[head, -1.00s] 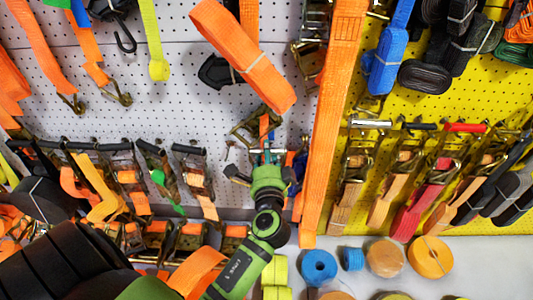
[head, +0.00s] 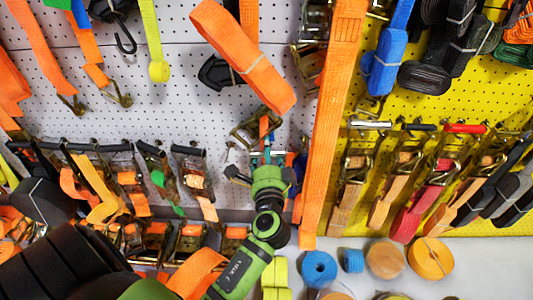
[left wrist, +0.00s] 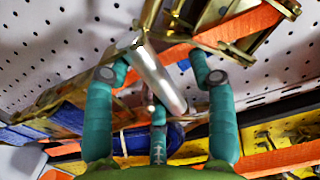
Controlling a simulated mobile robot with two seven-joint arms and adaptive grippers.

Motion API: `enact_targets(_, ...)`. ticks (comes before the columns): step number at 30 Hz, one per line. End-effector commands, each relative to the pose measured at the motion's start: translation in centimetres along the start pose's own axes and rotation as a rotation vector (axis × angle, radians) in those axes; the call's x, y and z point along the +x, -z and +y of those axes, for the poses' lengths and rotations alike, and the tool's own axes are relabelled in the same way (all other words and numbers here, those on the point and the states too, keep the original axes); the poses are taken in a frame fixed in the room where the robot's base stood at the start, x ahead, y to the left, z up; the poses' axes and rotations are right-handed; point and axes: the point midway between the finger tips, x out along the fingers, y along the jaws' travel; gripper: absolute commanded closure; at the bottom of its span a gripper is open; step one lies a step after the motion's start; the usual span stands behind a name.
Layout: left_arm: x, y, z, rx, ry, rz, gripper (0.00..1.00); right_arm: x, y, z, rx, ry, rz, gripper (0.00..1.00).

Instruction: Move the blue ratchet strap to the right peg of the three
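My left gripper (head: 268,152) reaches up to the wall in the middle of the head view, in front of a metal ratchet buckle (head: 250,128) with orange webbing. A bit of blue strap (head: 298,168) shows just right of it. In the left wrist view the teal fingers of my left gripper (left wrist: 160,70) stand apart. A silver ratchet bar (left wrist: 155,75) lies between them, not visibly clamped. A blue strap roll (left wrist: 138,142) shows below, partly hidden by the fingers. Another blue strap (head: 384,62) hangs at the upper right. I cannot tell the three pegs apart. My right gripper is not in view.
A long orange strap (head: 333,130) hangs close to the right of my gripper. Ratchet straps with red and tan webbing (head: 420,190) hang on the yellow board. More ratchets (head: 195,175) line the left. Rolls (head: 319,267) lie on the white shelf below.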

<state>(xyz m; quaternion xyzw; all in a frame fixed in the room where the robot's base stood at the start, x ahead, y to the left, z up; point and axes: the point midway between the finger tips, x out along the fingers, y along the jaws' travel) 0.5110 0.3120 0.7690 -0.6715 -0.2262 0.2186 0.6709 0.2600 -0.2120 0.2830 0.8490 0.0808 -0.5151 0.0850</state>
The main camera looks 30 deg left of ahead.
Motion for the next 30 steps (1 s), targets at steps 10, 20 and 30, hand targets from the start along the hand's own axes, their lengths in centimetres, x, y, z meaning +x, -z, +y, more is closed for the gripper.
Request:
enact_targets(10, -0.9, -0.1, 0.6, 0.004, -0.012, -0.003, 0.42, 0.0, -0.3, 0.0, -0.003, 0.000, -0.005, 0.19)
enact_targets(20, -7.4, -0.1, 0.4, 0.004, -0.010, -0.001, 0.42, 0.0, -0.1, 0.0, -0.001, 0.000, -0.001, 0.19)
enact_targets(30, -11.8, 0.0, 0.1, 0.001, -0.002, -0.001, 0.42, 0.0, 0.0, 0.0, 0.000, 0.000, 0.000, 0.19)
